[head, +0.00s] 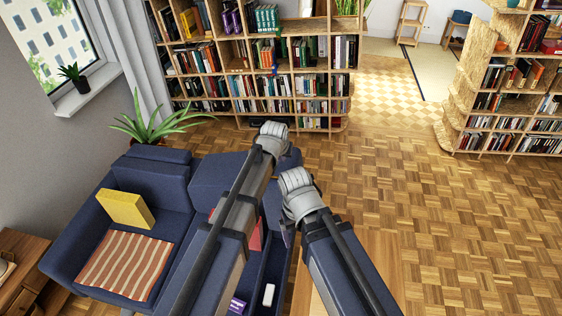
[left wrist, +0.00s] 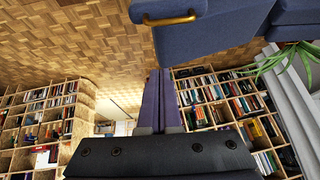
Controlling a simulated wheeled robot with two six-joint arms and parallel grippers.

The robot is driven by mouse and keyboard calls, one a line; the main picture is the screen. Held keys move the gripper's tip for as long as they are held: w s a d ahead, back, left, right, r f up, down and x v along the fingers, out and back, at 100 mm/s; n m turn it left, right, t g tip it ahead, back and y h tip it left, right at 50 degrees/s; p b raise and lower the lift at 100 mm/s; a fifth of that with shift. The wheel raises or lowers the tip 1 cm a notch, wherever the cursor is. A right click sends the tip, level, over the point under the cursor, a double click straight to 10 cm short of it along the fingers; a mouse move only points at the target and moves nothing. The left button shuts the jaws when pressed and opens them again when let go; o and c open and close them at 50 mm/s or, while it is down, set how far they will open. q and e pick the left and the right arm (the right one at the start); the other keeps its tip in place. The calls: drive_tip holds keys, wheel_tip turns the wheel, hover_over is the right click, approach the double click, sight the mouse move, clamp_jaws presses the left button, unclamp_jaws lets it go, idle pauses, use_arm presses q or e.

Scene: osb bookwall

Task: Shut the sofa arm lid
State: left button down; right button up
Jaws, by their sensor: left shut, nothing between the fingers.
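The dark blue sofa (head: 65,235) stands at the left in the head view. Its arm has an open compartment (head: 278,268) behind my arms, with a white item (head: 268,295) and a purple box (head: 236,306) in or beside it. In the left wrist view a blue padded panel, seemingly the lid (left wrist: 205,45), carries a brass handle (left wrist: 170,19). My left gripper (left wrist: 158,73) is shut and empty, its tips close to the panel's edge in that picture; contact is unclear. My right gripper does not show.
A yellow cushion (head: 126,208) and a striped blanket (head: 125,264) lie on the sofa. A plant (head: 150,127) stands behind it. Full bookshelves (head: 262,92) line the back. A wooden surface (head: 378,245) lies beside the sofa arm. The parquet (head: 470,230) at right is clear.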

use_arm(q)
drive_tip(key=f+b, duration=0.1)
drive_tip(key=f, duration=0.1)
drive_tip(key=f+b, duration=0.3)
drive_tip(key=f, duration=0.1)
drive_tip(key=shift+s+a+b, duration=0.1)
drive_tip(key=shift+s+b, duration=0.2)
drive_tip(key=shift+b, duration=0.05)
drive_tip(key=shift+s, duration=0.2)
use_arm(e)
wheel_tip(320, 180, down, 6)
